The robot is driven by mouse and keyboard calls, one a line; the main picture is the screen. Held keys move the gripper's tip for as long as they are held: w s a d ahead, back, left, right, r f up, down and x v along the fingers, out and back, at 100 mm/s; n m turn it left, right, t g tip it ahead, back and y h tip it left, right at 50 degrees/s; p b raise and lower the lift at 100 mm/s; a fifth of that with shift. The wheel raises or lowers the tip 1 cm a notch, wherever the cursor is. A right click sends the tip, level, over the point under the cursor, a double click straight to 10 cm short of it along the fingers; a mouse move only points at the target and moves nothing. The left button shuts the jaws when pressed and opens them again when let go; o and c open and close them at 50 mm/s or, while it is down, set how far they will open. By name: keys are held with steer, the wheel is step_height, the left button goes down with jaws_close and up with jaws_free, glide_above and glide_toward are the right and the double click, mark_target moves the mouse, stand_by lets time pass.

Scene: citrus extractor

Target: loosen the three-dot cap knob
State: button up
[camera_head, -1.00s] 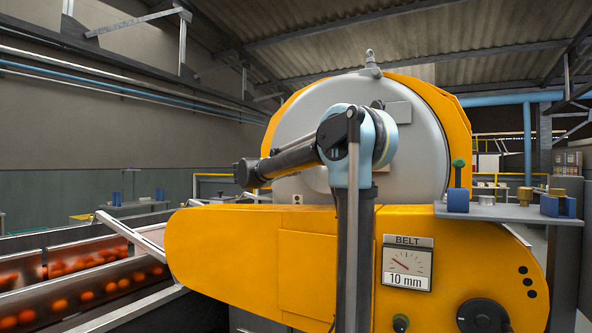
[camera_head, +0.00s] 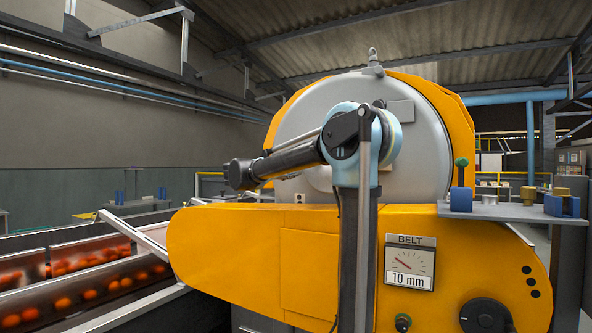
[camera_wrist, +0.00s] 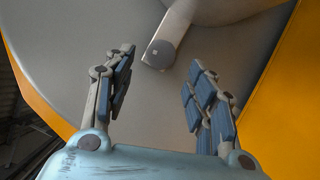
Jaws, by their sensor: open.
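A large black round knob (camera_head: 485,316) sits low on the yellow housing at the right of the head view, cut by the bottom edge. Three dark dots (camera_head: 530,282) in a column mark the housing to its upper right. I cannot tell any dots on the knob itself. My gripper (camera_wrist: 158,84) is open and empty in the wrist view, its blue-padded fingers apart. It faces the grey drum cover (camera_wrist: 60,50), where a metal bar with a rounded end (camera_wrist: 158,54) lies beyond the fingertips. My gripper does not show in the head view.
A grey shelf (camera_head: 500,211) above holds a green-topped pin (camera_head: 461,172) and blue blocks. An orange-fruit conveyor (camera_head: 90,290) runs at left.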

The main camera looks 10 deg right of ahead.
steer(key=v, duration=0.7)
steer(key=shift+a, duration=0.25)
steer(key=shift+s+f, duration=0.1)
